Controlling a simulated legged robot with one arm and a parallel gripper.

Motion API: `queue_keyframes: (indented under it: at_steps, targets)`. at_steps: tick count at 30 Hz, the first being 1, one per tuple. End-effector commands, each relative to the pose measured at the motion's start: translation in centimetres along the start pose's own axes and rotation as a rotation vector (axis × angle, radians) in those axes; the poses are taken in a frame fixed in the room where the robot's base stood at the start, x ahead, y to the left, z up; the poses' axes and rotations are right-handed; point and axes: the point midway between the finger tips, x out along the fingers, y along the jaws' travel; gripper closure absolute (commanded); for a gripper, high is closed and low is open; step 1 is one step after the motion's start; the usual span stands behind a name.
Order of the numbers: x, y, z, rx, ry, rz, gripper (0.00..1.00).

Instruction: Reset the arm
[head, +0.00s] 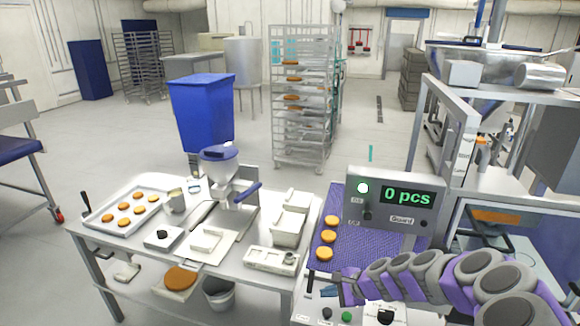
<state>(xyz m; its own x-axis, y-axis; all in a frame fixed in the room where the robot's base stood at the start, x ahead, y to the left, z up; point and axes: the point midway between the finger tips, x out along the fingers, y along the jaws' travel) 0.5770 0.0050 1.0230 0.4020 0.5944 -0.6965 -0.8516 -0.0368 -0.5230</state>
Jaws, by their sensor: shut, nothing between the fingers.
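My arm, grey and purple, reaches in from the lower right corner of the head view. My gripper (322,277) is at its left end, small and dark, above the front edge of the control panel area. It is shut and empty. Three orange-brown rounds (327,237) lie in a row on the purple belt (382,246), just beyond my gripper. A grey display box (395,222) behind the belt reads "0 pcs" and has a lit green lamp. My arm hides part of the belt and panel.
A metal table (270,210) left of the belt holds a tray (103,226) of several rounds, a blue-topped depositor (222,165) and white containers. A blue bin (203,110) and a wheeled rack (302,142) stand behind. Machinery fills the right. Open floor lies between.

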Motion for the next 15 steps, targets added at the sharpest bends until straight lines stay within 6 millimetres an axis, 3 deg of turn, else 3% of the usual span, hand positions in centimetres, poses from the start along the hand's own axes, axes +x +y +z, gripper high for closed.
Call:
queue_keyframes:
  at_steps: [6,9,15]
  targets:
    - [-3.4,0.3,9.2,-0.310,-0.079,0.097,1.00]
    - [-5.3,1.9,13.2,-0.467,-0.111,0.168,1.00]
    - [-9.5,6.4,18.4,-0.749,-0.136,0.323,1.00]
